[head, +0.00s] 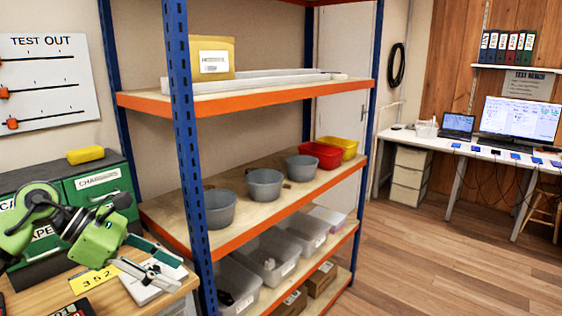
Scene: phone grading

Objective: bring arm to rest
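My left arm comes in from the left, green and dark grey. Its gripper (165,270) is over the right part of a wooden bench (50,292). Its two fingers are spread apart and point right, with nothing visible between them. A white box or pad (140,291) lies on the bench below the fingers; I cannot tell whether they touch it. A yellow tag reading 352 (94,278) lies beside it. My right gripper is not in view.
A blue and orange shelf rack (190,130) stands just right of the gripper, holding grey bins (264,186), a red bin (320,155) and clear boxes (270,262). Green drawers (98,184) stand behind the arm. The wooden floor (430,270) at right is clear.

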